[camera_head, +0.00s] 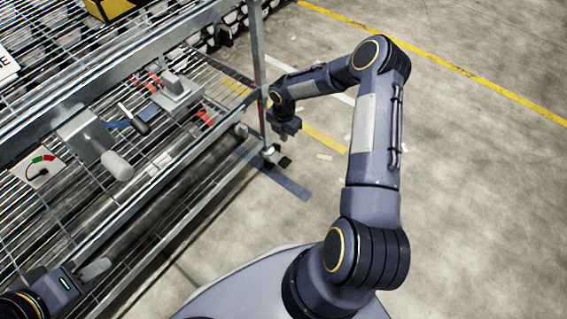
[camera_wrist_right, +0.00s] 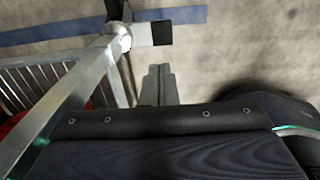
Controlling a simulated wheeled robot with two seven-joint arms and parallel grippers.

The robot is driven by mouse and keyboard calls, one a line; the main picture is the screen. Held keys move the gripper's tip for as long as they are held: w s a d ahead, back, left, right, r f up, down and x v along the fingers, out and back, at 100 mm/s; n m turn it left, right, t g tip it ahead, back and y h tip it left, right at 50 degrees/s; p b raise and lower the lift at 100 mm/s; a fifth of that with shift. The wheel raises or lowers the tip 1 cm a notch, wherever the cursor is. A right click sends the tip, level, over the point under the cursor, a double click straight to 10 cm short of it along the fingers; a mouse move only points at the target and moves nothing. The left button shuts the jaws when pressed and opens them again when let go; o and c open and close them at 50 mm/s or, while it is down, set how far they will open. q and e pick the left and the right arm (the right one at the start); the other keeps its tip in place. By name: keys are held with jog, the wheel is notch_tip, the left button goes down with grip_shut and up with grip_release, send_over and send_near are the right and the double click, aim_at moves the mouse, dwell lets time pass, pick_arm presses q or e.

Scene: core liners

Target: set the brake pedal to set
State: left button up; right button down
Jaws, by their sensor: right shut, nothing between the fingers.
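A grey lever with a rounded pale end (camera_head: 117,165), which looks like the brake pedal, sticks out from a metal bracket (camera_head: 82,132) on the wire rack at left. A white label (camera_head: 38,169) with red and green marks and a dark symbol is beside it. My left gripper (camera_head: 72,284) is at the bottom left, below and apart from the lever; its finger opening is unclear. My right gripper (camera_head: 287,128) hangs by the rack's corner post, far right of the lever. Its fingers are together and empty in the right wrist view (camera_wrist_right: 158,85).
A black-handled lever with a blue part (camera_head: 133,121) and a grey block-like fitting (camera_head: 177,92) are farther back on the rack. The upright post (camera_head: 258,55) stands close to my right gripper. The concrete floor at right is open.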

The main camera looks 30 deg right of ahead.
aim_at(284, 162)
notch_tip(284, 162, down, 14)
jog(key=b, duration=0.6)
jog(key=shift+r, duration=0.1)
jog(key=shift+s, duration=0.1)
dwell(0.3)
